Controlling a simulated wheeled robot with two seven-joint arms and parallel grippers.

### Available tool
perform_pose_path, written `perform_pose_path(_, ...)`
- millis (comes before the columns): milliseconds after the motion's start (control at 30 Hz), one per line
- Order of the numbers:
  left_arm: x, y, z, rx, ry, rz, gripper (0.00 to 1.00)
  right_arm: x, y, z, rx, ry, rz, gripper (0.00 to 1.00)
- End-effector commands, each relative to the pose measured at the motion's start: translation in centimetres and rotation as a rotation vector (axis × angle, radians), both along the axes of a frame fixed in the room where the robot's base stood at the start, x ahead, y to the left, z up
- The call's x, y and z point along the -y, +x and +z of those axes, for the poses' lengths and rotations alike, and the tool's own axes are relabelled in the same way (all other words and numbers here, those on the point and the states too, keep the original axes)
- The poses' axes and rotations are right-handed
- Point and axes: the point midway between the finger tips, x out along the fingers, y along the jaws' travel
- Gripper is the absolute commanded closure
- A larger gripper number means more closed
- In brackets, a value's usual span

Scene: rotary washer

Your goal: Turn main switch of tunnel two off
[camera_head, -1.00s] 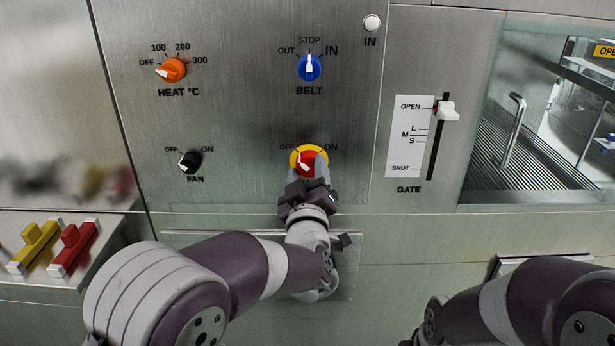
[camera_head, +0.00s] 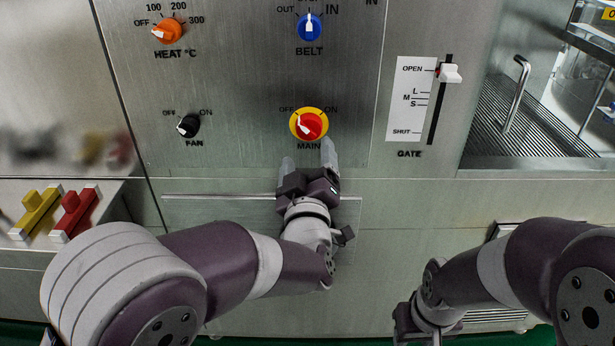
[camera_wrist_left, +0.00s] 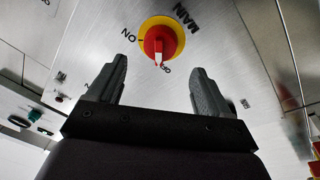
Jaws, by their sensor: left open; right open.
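The main switch (camera_head: 312,124) is a red knob on a yellow disc, low on the steel panel. Its white pointer is turned up and left to the OFF mark. In the left wrist view the main switch (camera_wrist_left: 160,42) also points at its OFF label. My left gripper (camera_head: 308,158) is just below and in front of the knob, open and empty, its fingers apart from it. In the left wrist view the left gripper's fingers (camera_wrist_left: 160,78) stand apart with nothing between them. My right arm is at the lower right; its fingers are not visible.
Above are the blue belt knob (camera_head: 310,28) and orange heat knob (camera_head: 167,31). The black fan knob (camera_head: 188,126) is left. The gate slider (camera_head: 449,73) is right, near OPEN. Yellow (camera_head: 36,211) and red (camera_head: 74,211) handles sit far left.

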Motion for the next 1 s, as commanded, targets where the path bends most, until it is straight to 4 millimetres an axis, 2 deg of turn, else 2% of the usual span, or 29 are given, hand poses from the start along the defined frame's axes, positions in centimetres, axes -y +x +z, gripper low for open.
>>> perform_pose_path(100,0.1,-3.0,-0.5,-0.001,0.000,-0.004,0.21,0.0,0.0,-0.2,0.000,0.000,0.000,0.57)
perform_pose_path(300,0.1,-5.9,-1.0,0.000,-0.001,-0.002,0.21,0.0,0.0,-0.2,0.000,0.000,0.000,0.57)
perform_pose_path(800,0.2,-6.1,-1.4,-0.017,0.008,-0.007,0.21,0.0,0.0,-0.2,0.000,0.000,0.000,0.57)
perform_pose_path(867,1.1,-6.0,-2.7,-0.078,0.031,-0.049,0.21,0.0,0.0,-0.2,0.000,0.000,0.000,0.57)
perform_pose_path(933,3.3,-6.6,-6.0,-0.224,0.111,-0.172,0.21,0.0,0.0,-0.2,0.000,0.000,0.000,0.57)
perform_pose_path(1000,5.4,-8.6,-10.4,-0.433,0.246,-0.347,0.21,0.0,0.0,-0.2,0.000,0.000,0.000,0.57)
